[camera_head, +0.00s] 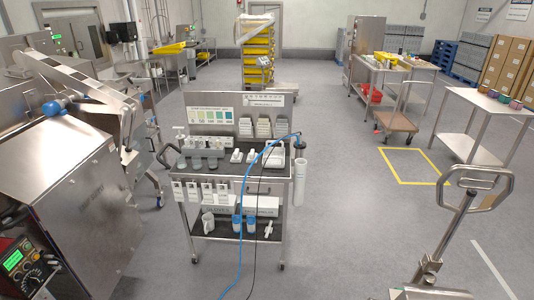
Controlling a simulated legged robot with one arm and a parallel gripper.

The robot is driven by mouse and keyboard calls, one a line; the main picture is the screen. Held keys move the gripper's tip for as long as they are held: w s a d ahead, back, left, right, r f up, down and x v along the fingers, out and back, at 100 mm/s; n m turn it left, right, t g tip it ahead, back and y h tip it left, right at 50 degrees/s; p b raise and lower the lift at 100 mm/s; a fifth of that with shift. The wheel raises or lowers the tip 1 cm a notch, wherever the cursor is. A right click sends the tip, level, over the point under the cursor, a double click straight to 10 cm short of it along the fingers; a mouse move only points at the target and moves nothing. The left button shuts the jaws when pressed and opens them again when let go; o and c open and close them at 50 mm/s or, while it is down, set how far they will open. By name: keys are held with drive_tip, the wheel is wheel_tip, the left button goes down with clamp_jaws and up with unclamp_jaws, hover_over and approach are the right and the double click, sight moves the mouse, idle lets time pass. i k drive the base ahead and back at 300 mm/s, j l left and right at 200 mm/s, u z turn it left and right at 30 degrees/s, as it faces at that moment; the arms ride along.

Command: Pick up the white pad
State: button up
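A metal cart (290,172) stands in the middle of the view with a dark top shelf. Small white pieces (237,156) lie on that shelf near its middle. A larger white block (279,157) sits to their right. White stacked items (264,128) stand in holders at the back of the shelf. Any of these may be the white pad; they are too small to tell which. My gripper is not in view.
A blue hose (243,205) runs over the cart's right part to the floor. A steel machine (85,205) stands close on the left, and a pallet jack handle (478,182) at front right. The grey floor between cart and right table (490,105) is mostly clear.

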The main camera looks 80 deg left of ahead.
sight(236, 158)
drive_tip(key=k+j+u, duration=0.1)
drive_tip(key=u, duration=0.2)
drive_tip(key=j+u, duration=0.15)
drive_tip(key=u, duration=0.15)
drive_tip(key=l+u, duration=0.15)
drive_tip(key=u, duration=0.35)
drive_tip(key=i+l+u, duration=0.1)
drive_tip(key=u, duration=0.4)
drive_tip(key=l+u, duration=0.2)
drive_tip(key=u, duration=0.25)
drive_tip(key=l+u, duration=0.15)
drive_tip(key=u, duration=0.35)
drive_tip(key=l+u, duration=0.15)
drive_tip(key=u, duration=0.35)
drive_tip(key=k+j, duration=0.05)
